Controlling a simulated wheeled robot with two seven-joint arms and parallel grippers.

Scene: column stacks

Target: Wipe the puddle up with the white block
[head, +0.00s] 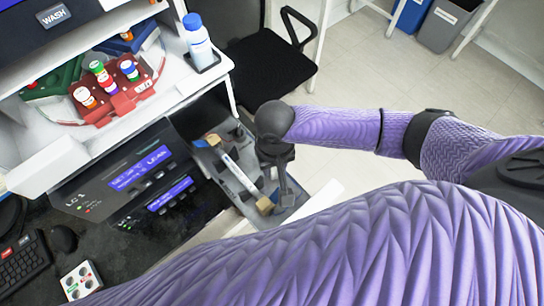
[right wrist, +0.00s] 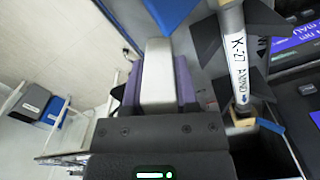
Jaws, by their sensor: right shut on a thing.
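My right gripper (head: 280,178) reaches down over the grey tray (head: 244,205) beside the instruments in the head view. In the right wrist view, the gripper (right wrist: 158,82) is shut on a white block (right wrist: 157,62), held between its purple-grey pads. The block is hidden in the head view. I cannot make out the puddle in either view. My left gripper is out of view.
A labelled column (head: 239,174) lies in the tray beside my right gripper; it also shows in the right wrist view (right wrist: 236,62). A blue-capped bottle (head: 199,45) and a red rack with vials (head: 118,100) stand on the shelf. A black chair (head: 268,65) is behind.

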